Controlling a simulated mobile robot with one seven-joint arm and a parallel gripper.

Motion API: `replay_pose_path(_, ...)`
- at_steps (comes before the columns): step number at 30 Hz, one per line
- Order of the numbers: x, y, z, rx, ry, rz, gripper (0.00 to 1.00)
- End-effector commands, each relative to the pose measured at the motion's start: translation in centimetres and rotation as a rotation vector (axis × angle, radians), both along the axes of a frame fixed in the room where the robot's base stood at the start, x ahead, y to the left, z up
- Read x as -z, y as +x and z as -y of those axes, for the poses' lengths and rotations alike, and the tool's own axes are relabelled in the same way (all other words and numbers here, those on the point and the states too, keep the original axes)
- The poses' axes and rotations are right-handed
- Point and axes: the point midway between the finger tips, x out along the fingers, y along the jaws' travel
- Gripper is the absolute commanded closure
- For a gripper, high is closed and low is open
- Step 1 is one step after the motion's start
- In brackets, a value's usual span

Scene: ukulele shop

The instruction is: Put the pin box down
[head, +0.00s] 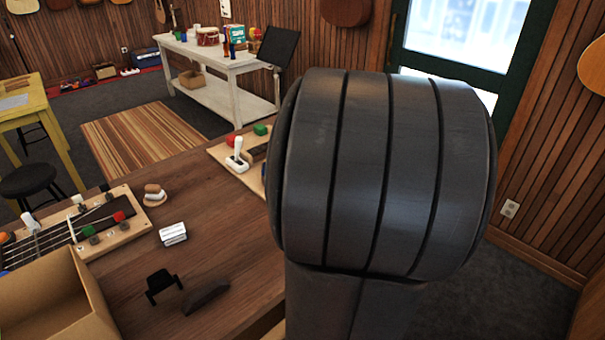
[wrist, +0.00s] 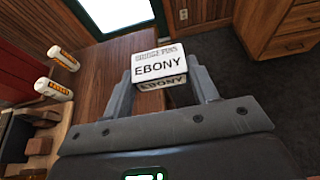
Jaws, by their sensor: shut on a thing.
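The pin box (wrist: 158,67) is a small white box lettered "BRIDGE PINS EBONY". In the wrist view it sits between the two grey fingers of my gripper (wrist: 161,74), which is shut on it. A brown wooden surface (wrist: 92,85) shows beyond and to the left of the box. I cannot tell how high the box is above it. In the head view my own arm covers the right of the workbench (head: 135,262), and neither my gripper nor the held box shows there.
On the bench are a small white and silver box (head: 173,234), a black stand (head: 162,285), a dark block (head: 206,297), an open cardboard box (head: 52,300) and an instrument neck on a board (head: 75,233). Two white bottles (wrist: 52,89) show in the wrist view. Bare bench lies around the silver box.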

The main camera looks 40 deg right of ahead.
Motion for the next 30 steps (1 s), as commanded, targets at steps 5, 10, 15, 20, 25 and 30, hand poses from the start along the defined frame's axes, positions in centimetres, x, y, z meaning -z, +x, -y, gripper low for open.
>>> replay_pose_path(5, 1.7, 2.6, -0.4, -0.002, 0.002, -0.005, 0.68)
replay_pose_path(10, 3.7, 5.9, -0.9, -0.002, 0.002, -0.006, 0.68)
replay_pose_path(15, 5.5, 8.9, -1.3, -0.002, 0.001, -0.003, 0.68)
replay_pose_path(20, 6.6, 10.7, -1.6, 0.001, 0.000, -0.001, 0.68)
replay_pose_path(25, 7.4, 11.2, -1.7, 0.000, 0.001, -0.003, 0.68)
replay_pose_path(30, 9.7, 11.2, -1.7, 0.000, 0.002, -0.004, 0.68)
